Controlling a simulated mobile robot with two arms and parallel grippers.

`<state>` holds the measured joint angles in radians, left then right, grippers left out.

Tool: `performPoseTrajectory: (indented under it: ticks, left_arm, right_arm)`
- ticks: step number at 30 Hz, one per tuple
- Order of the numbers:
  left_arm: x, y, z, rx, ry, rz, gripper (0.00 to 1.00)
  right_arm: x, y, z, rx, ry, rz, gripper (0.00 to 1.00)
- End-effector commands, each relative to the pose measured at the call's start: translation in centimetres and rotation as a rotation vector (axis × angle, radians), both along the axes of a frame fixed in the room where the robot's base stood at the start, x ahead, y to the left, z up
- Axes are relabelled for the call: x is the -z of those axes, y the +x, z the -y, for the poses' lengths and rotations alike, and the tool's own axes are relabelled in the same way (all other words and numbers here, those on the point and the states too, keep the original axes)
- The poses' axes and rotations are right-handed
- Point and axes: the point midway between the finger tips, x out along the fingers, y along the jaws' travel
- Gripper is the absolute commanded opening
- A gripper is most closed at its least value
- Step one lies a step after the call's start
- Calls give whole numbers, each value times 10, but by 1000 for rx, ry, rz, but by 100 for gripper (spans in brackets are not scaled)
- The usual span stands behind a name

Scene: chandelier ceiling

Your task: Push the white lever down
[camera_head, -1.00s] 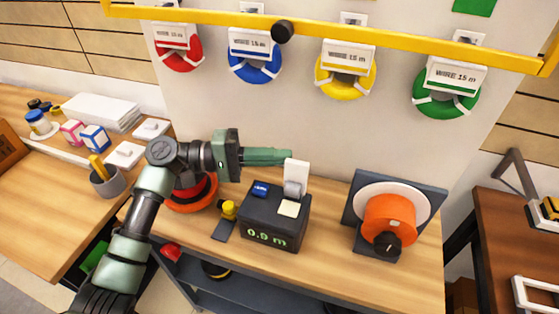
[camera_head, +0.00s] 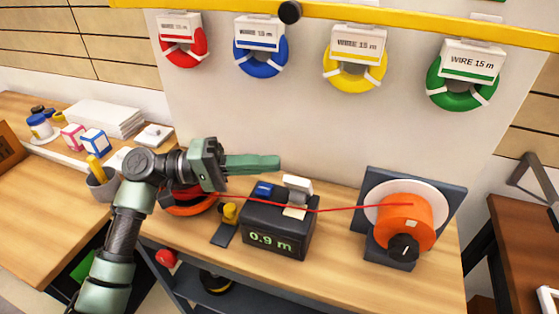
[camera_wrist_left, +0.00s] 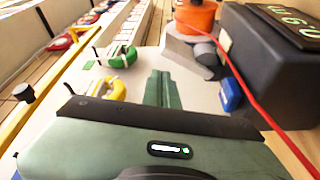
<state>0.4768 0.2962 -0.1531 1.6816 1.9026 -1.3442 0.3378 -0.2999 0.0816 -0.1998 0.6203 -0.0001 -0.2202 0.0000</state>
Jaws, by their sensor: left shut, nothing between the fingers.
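The white lever (camera_head: 298,185) is on top of the dark box (camera_head: 262,235), at its back right. It lies low and tilted rather than upright. A red wire (camera_head: 335,208) runs across the box top. My left gripper (camera_head: 277,163) is shut and empty, pointing right, above and behind the box, apart from the lever. Its closed fingers (camera_wrist_left: 162,80) show in the left wrist view, with the box (camera_wrist_left: 275,65) on the right. My right gripper is not in view.
An orange spool (camera_head: 392,222) stands right of the box, with the red wire leading to it. Another orange reel (camera_head: 190,205) sits left, partly behind my arm. Wire coils hang on the wall under a yellow rail (camera_head: 400,27).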

Motion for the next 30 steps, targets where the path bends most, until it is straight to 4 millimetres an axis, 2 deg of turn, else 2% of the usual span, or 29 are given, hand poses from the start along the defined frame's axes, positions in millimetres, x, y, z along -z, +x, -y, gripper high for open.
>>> performPoseTrajectory:
  ticks: [6,10,30]
  left_arm:
    - [5,-2,-38,-2,2,1,0]
    - [4,-3,-50,0,1,2,0]
    - [3,-4,-54,0,-1,2,0]
  right_arm:
    - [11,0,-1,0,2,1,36]
    - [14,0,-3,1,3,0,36]
    - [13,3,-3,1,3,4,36]
